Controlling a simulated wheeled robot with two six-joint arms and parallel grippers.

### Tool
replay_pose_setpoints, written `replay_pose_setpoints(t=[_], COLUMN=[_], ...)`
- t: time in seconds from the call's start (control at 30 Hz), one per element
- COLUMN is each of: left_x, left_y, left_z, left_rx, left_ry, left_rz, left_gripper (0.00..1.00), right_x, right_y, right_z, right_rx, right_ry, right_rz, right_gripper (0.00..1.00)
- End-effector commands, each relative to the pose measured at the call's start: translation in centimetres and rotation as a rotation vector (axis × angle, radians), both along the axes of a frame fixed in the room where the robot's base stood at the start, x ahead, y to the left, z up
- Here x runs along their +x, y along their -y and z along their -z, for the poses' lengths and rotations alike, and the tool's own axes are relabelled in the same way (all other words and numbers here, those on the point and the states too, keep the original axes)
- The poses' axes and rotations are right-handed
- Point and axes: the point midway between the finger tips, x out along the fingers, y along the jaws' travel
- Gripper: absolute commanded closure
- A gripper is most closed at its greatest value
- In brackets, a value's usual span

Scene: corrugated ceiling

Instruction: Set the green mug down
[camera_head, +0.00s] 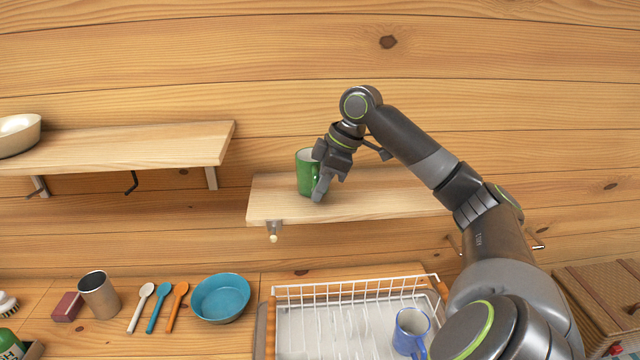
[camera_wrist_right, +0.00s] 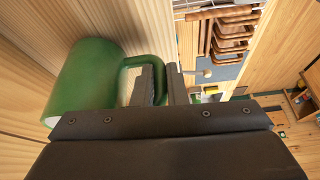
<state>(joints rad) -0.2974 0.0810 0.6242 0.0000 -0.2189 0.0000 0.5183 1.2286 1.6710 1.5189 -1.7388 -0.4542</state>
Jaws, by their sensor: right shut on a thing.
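The green mug (camera_head: 305,172) is upright at the right wall shelf (camera_head: 270,205), near the shelf's left end. Its base looks to be on or just above the board; I cannot tell which. My right gripper (camera_head: 321,186) is at the mug's right side and shut on its handle. In the right wrist view the mug (camera_wrist_right: 85,82) lies left of the jaws (camera_wrist_right: 162,88), with the handle passing between the fingers. My left gripper is not in view.
A left wall shelf (camera_head: 130,147) carries a white bowl (camera_head: 18,135). Below are a white dish rack (camera_head: 300,293) with a blue mug (camera_head: 408,330), a blue bowl (camera_head: 220,298), spoons and a metal cup (camera_head: 98,295). The right shelf is otherwise bare where visible.

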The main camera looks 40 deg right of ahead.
Motion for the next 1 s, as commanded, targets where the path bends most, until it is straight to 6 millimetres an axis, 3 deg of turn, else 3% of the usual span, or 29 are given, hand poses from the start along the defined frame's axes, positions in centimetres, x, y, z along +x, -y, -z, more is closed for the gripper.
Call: replay_pose_setpoints(t=[0.2,0.23,0.4,0.77,1.0], left_x=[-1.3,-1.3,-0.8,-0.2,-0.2], left_y=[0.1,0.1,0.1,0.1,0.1], left_z=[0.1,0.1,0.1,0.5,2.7], left_rx=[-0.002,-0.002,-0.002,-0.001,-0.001], left_ry=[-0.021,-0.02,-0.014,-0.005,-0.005], left_rz=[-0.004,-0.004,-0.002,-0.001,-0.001], left_gripper=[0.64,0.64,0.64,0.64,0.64], right_x=[0.0,0.0,0.0,-0.1,-1.3], right_y=[0.0,0.0,0.0,0.1,1.4], right_z=[0.1,0.2,0.1,-0.4,-4.2], right_rx=[0.0,0.0,0.001,-0.001,-0.002], right_ry=[0.001,0.0,0.001,0.002,0.007], right_rz=[-0.001,0.0,0.0,0.0,0.003], right_gripper=[1.0,0.85,0.66,0.66,0.66])
